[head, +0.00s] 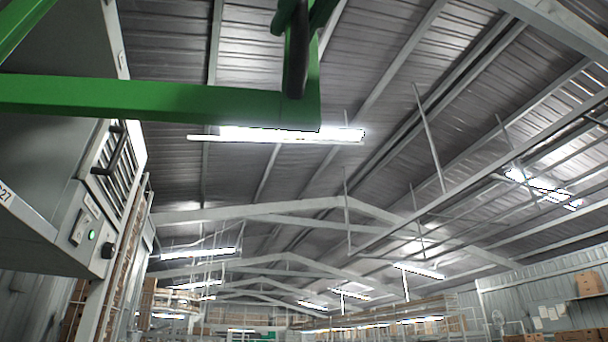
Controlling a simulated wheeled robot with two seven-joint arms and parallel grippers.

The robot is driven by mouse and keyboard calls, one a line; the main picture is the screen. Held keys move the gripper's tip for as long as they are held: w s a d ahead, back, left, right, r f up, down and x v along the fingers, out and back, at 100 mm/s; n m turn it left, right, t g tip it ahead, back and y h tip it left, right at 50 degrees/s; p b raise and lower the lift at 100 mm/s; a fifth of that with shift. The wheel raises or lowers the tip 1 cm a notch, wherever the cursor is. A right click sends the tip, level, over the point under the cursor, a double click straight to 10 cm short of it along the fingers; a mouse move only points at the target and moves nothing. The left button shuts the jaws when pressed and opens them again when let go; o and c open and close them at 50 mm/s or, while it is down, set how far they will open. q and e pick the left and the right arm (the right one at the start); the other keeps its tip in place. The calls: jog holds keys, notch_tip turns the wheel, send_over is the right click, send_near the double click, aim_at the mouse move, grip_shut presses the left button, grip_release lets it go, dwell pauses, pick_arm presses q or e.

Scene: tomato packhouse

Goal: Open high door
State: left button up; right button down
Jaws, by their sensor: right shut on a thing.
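The high door (180,98) is a green frame across the top left of the head view, above the grey cabinet. Its lower bar runs level and meets an upright bar at its right end. The roof shows through the frame, and its upper part is cut off by the picture edge. A dark upright handle (296,62) is on the right upright. My right gripper (295,14) is shut on this handle at the top edge of the view, with only small parts of it showing. My left gripper is not in view.
A grey cabinet (45,205) stands close on the left, with a dark bar handle (110,150), vent slots and a green-lit button (91,235). Shelves with boxes (395,330) are far off. The space right of the door is open up to the roof beams.

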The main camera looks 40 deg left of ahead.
jog(key=shift+s+r, duration=0.1)
jog(key=c, duration=1.8)
grip_release()
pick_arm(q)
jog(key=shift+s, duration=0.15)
pick_arm(e)
jog(key=shift+o, duration=0.2)
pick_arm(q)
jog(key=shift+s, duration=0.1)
